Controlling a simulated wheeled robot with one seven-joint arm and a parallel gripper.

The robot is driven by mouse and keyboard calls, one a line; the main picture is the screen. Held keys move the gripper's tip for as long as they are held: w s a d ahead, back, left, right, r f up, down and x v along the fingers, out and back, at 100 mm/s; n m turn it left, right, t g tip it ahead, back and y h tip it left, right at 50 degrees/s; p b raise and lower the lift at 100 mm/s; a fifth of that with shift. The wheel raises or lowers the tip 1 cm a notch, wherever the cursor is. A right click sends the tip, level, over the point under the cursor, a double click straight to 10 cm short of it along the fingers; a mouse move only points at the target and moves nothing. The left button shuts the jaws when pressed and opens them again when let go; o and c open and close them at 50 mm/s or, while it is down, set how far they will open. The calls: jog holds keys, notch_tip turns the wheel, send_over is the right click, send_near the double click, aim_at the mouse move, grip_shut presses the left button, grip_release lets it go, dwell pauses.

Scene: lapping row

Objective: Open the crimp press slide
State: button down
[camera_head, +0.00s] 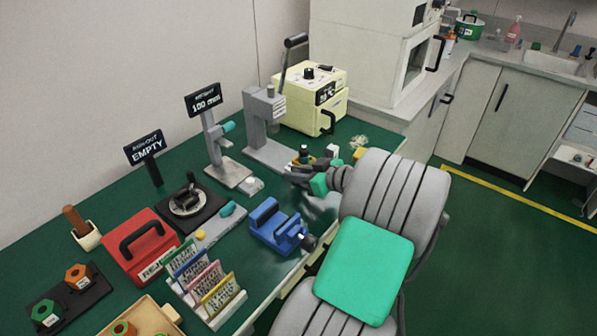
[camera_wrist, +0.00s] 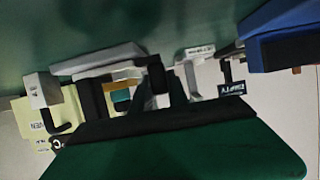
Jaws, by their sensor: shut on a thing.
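The grey crimp press (camera_head: 262,118), an upright frame with a black lever on top, stands on the green bench, left of the cream oven. My gripper (camera_head: 298,168) is low in front of its base, jaws shut. In the wrist view, where the scene looks upside down, a dark upright handle (camera_wrist: 156,76) shows between the black fingers of my gripper (camera_wrist: 145,90). It appears to be the slide handle, but the contact is mostly hidden. A long grey slab (camera_wrist: 97,61) lies beside it. I cannot tell how far the slide is out.
A grey gauge stand (camera_head: 221,160) and a blue vise (camera_head: 272,226) are to the left. A red box (camera_head: 137,246) and card rack (camera_head: 212,290) are farther left. Small items (camera_head: 333,150) lie by my wrist.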

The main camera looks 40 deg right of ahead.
jog(key=shift+r, duration=0.1)
jog(key=c, duration=1.6)
grip_release()
jog(key=shift+o, duration=0.2)
jog(key=v, duration=0.8)
jog(key=shift+w+a, duration=0.1)
